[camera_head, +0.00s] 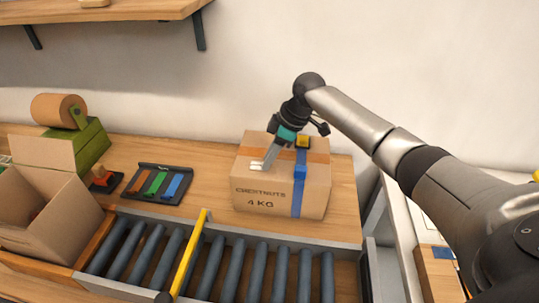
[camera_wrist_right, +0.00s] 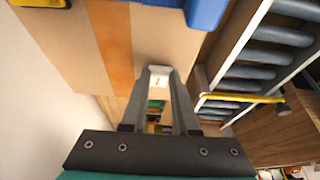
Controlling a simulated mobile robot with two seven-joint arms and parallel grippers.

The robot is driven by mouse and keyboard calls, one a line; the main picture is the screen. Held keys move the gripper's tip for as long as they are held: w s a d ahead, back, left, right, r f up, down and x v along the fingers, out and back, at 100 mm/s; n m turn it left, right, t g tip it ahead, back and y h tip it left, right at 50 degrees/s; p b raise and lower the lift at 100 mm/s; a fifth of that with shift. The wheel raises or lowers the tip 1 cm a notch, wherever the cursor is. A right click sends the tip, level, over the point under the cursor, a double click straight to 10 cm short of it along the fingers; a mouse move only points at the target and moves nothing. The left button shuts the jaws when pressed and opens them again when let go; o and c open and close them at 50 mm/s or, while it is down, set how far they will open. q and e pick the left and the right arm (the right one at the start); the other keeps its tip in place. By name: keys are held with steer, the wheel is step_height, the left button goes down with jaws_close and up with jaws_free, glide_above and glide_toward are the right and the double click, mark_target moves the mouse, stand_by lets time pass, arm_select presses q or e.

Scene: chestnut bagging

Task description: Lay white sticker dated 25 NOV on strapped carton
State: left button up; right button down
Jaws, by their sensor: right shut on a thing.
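The strapped carton (camera_head: 275,196) stands on the wooden bench behind the roller conveyor, closed, printed CHESTNUTS 4 KG. A band of brown tape (camera_head: 312,157) runs over its top, and a blue strap (camera_head: 297,197) with a blue buckle goes down its front. My right gripper (camera_head: 270,158) reaches down over the left part of the carton's top. It is shut on a small white sticker (camera_head: 256,166), which also shows between the fingertips in the right wrist view (camera_wrist_right: 157,77). Its date is too small to read. I cannot tell whether the sticker touches the carton. My left gripper is not in view.
A yellow piece (camera_head: 302,141) is on the carton's back top. Left of it lies a dark tray (camera_head: 145,193) with coloured strips, beside a stamp (camera_head: 103,180), a green tape dispenser (camera_head: 88,147) and an open box (camera_head: 45,215). A yellow bar (camera_head: 190,250) crosses the conveyor.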

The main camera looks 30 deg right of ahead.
stand_by(0.3)
steer(key=c, duration=0.6)
jaws_free()
steer(key=shift+r, duration=0.15)
step_height(320, 180, up, 7)
steer(key=p, duration=0.8)
